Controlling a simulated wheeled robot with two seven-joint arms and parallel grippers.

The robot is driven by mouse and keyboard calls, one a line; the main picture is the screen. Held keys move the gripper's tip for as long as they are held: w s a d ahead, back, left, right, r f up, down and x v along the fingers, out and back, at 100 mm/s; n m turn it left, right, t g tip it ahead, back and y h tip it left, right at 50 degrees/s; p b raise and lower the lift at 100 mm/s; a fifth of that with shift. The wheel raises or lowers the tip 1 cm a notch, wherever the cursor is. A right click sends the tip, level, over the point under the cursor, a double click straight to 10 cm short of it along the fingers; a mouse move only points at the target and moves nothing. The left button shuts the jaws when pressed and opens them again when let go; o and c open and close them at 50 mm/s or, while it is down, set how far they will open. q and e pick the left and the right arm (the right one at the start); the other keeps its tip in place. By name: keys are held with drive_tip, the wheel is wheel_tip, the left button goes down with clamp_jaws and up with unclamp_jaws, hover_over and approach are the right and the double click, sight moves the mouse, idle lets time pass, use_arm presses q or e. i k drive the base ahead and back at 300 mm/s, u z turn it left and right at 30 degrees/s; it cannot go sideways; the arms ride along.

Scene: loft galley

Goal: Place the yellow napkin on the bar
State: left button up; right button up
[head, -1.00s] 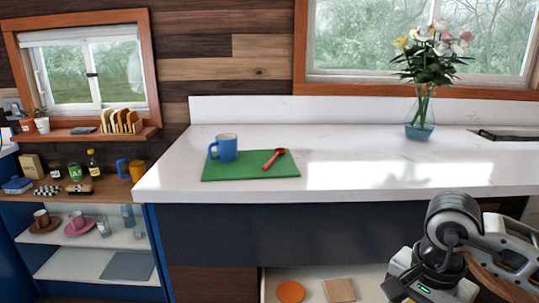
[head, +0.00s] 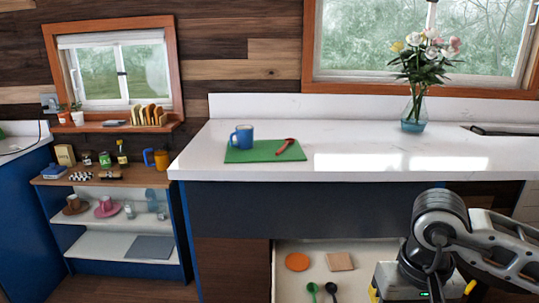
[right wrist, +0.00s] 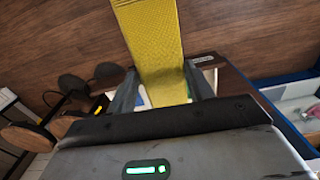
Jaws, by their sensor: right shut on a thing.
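My right gripper (right wrist: 163,82) is shut on the yellow napkin (right wrist: 150,30), which stands out between its fingers in the right wrist view. In the head view my right arm is at the lower right, in front of the counter, and its fingertips are hidden. A small yellow edge shows beside the wrist there, too little to identify. My left gripper is not in view.
On the counter are a green mat (head: 258,154) with a blue mug (head: 243,138) and red spoon (head: 285,146), and a flower vase (head: 414,112). Below it, an open drawer (head: 350,252) holds coasters and spoons. A shelf unit (head: 110,181) stands at the left.

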sight(326, 153)
drive_tip(key=u, duration=1.6)
drive_tip(key=i, duration=1.35)
drive_tip(key=z, duration=1.05)
